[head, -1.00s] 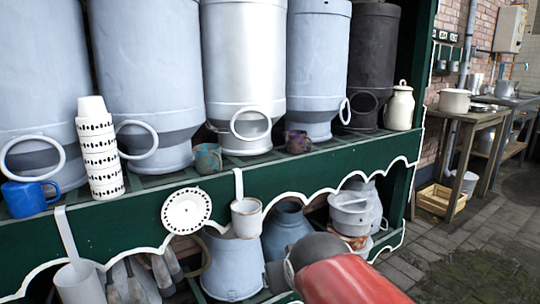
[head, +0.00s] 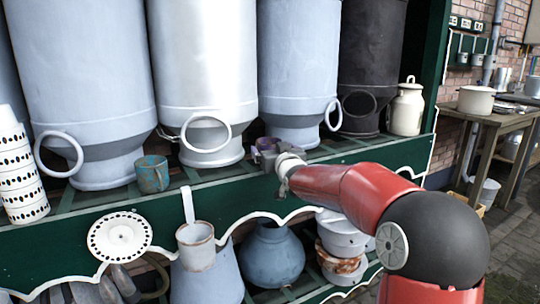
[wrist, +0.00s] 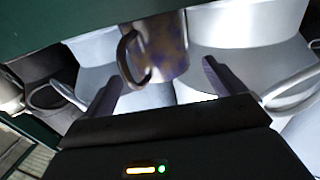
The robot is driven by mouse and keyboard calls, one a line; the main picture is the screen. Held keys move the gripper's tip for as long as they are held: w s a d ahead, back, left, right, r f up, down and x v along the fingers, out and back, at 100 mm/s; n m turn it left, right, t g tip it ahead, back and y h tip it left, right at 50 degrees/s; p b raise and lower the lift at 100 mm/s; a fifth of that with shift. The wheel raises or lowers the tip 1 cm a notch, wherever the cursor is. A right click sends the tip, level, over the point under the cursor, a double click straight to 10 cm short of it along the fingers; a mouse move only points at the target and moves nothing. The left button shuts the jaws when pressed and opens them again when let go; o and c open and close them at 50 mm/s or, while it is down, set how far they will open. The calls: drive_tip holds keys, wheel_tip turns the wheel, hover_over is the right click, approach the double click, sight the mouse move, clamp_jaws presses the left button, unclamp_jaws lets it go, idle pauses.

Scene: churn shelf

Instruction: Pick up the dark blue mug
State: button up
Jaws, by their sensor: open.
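A mug (wrist: 170,45) mottled in dark purple-blue and tan is just ahead of my gripper in the wrist view, with its handle on the left. In the head view the same mug (head: 266,145) stands on the green shelf (head: 235,178), partly hidden by my gripper. My gripper (head: 286,163) is open. In the wrist view its fingers (wrist: 160,78) stand apart, with the mug lying across the gap between them. I cannot tell how far the fingertips reach along it. The plain blue mug seen earlier at the far left is out of view now.
Large churns (head: 205,80) with ring handles stand close behind the mug. A teal-brown mug (head: 152,174) and stacked patterned cups (head: 20,170) are on the left. A cream canister (head: 407,108) stands on the right. A hanging cup (head: 196,246) is below the shelf edge.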

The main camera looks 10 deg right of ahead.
sight(272, 147)
drive_tip(key=w, duration=0.3)
drive_tip(key=shift+w+a+p, duration=0.25)
drive_tip(key=shift+w+p, duration=0.05)
drive_tip(key=c, duration=1.2)
drive_tip(key=shift+o, duration=0.2)
drive_tip(key=shift+r, duration=0.1)
